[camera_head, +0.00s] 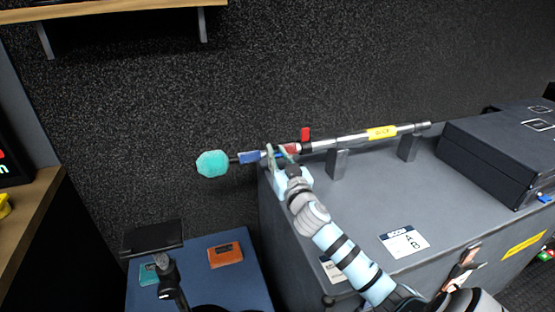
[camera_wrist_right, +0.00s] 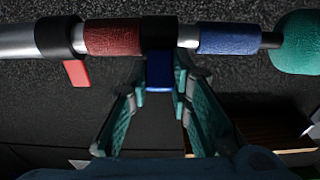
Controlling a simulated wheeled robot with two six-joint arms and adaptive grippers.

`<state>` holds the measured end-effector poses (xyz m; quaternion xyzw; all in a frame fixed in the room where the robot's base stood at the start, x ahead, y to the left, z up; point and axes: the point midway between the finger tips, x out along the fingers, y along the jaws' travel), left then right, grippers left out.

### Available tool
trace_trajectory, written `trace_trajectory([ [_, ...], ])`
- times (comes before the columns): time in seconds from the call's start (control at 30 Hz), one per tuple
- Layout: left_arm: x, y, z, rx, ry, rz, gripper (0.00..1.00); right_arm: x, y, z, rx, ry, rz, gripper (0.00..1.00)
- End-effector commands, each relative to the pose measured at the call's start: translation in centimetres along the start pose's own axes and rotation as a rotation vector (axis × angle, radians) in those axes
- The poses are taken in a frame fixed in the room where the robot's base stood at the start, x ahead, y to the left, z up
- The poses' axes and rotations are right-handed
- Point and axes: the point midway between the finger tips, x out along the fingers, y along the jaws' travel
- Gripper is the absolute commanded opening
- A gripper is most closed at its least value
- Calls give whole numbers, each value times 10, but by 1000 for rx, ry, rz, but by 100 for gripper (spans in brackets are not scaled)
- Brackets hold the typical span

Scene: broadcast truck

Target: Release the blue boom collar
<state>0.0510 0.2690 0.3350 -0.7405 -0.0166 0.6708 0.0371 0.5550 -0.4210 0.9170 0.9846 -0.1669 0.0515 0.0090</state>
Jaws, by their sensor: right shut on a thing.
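A silver boom pole (camera_head: 350,138) lies across supports on the grey case, with a teal foam windscreen (camera_head: 212,163) at its left end. It has a blue sleeve (camera_head: 249,157) and a red sleeve (camera_head: 292,149). A red lever (camera_head: 306,133) stands up from the pole. In the right wrist view a black collar (camera_wrist_right: 158,32) sits between the red and blue sleeves, with a blue lever (camera_wrist_right: 160,72) sticking out of it. My right gripper (camera_head: 279,156) is at this collar, its teal fingers shut on the blue lever.
The grey case top (camera_head: 375,205) carries upright pole supports (camera_head: 337,163) and a labelled card (camera_head: 404,241). A black case (camera_head: 500,150) stands at right. A blue surface (camera_head: 225,285) with an orange item (camera_head: 225,256) is at lower left. A dark wall is behind.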

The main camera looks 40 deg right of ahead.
Motion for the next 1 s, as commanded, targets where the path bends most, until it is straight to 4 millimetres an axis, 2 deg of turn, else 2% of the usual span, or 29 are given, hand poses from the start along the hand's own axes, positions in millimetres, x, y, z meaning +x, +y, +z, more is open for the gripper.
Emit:
trace_trajectory([
  [0.03, 0, 0, 0, 0, 0, 0, 40, 0, 0, 0, 0, 0, 0, 21],
  [0.17, -1, 0, 0, 0, 1, -1, 40, 0, 0, 0, 0, 0, 0, 40],
  [0.43, 0, -3, -1, 1, 2, -4, 40, 0, 0, 0, 0, -1, 0, 40],
  [0.53, 0, -3, -1, 1, 2, -4, 40, -7, 0, 1, -1, -3, 0, 40],
  [0.67, 0, -2, -1, 1, 2, -3, 40, -34, 0, 1, -2, -4, -3, 40],
  [0.9, 0, -2, -1, 1, 2, -2, 40, -99, 0, 0, -1, -3, -3, 40],
  [1.0, 0, -1, -1, 0, 2, -2, 40, -114, 0, 0, -1, -2, -1, 40],
])
